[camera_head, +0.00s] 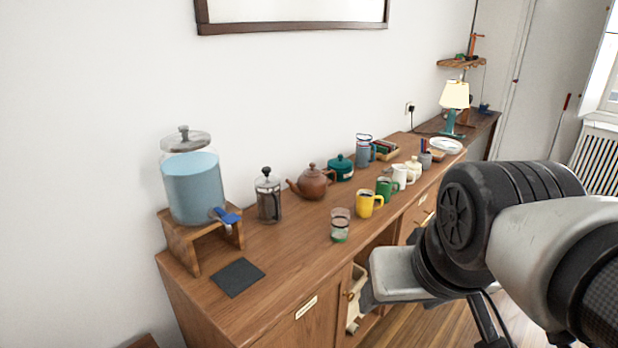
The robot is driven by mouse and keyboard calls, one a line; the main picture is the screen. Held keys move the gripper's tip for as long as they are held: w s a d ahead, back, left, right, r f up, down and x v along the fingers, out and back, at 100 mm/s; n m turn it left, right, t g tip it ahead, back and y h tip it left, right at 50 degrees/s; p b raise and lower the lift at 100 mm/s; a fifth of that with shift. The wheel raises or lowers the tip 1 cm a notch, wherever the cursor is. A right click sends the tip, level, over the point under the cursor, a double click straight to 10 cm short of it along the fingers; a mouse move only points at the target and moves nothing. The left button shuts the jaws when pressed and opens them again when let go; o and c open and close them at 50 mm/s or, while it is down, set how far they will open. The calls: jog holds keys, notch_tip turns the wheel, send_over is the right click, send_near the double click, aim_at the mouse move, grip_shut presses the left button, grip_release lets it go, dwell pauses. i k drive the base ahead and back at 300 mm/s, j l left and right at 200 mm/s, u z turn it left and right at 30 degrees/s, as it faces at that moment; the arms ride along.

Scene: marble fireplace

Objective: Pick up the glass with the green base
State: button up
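The glass with the green base (340,226) stands upright near the front edge of the wooden sideboard top. It is clear, with green at its bottom.
On the sideboard (285,262), a yellow mug (364,206) stands just right of the glass, with a green mug (384,189) beyond. A brown teapot (313,184), French press (268,198) and water dispenser (192,185) stand behind or left. A dark mat (238,277) lies front left.

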aim_at(340, 225)
jog(key=i+l+u, duration=0.45)
jog(key=l, duration=0.25)
jog(key=i+l+u, duration=0.2)
jog(key=l, duration=0.2)
jog(key=i+l+u, duration=0.25)
jog(key=l, duration=0.2)
